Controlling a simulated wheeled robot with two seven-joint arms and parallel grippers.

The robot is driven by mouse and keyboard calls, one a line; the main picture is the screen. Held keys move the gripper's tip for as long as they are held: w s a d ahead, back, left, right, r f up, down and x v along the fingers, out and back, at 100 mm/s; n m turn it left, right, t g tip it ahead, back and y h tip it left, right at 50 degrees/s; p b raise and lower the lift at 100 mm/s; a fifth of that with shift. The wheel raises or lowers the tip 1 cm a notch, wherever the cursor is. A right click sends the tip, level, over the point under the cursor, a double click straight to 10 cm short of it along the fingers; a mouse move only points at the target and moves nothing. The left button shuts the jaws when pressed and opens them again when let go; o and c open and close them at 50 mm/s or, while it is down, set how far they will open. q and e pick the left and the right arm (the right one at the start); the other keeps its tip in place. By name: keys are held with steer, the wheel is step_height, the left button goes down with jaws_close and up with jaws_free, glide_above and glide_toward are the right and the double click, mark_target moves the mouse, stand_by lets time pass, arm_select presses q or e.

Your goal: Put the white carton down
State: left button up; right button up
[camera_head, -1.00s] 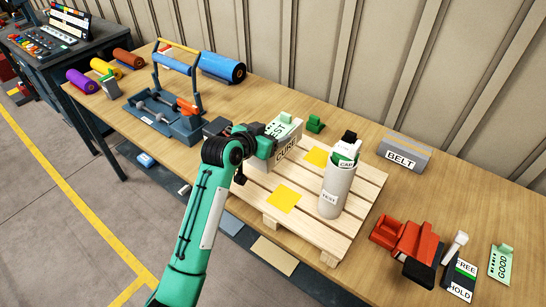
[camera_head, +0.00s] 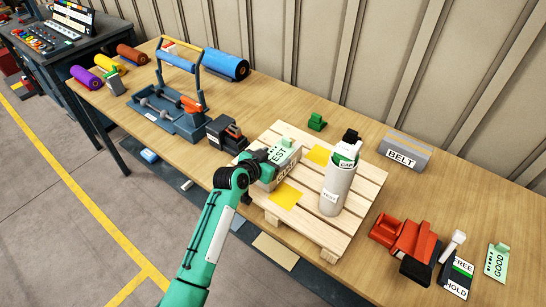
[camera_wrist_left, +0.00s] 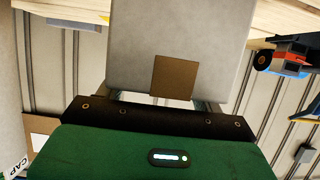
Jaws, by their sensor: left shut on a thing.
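The white carton (camera_head: 289,170), lettered CURE with a green TEST tag (camera_head: 282,152) at its top, is at the left part of the wooden pallet (camera_head: 333,237). My left gripper (camera_head: 265,163) is shut on the carton from its left side; the fingertips are mostly hidden in the head view. In the left wrist view, the carton's plain grey-white face (camera_wrist_left: 190,20) with a brown patch fills the space ahead of the gripper. I cannot tell whether the carton's underside touches the pallet. My right gripper is not in view.
A black device (camera_head: 226,134) and a blue press frame (camera_head: 165,112) stand left of the pallet. A BELT box (camera_head: 404,153) and red tool (camera_head: 408,237) are right.

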arm_select(q)
steer(key=o, duration=1.4)
steer(key=shift+f, duration=0.1)
steer(key=shift+r, duration=0.2)
steer(key=shift+s+a, duration=0.15)
steer(key=shift+s, duration=0.05)
steer(key=shift+b+v, duration=1.4)
steer(key=shift+v, duration=4.4)
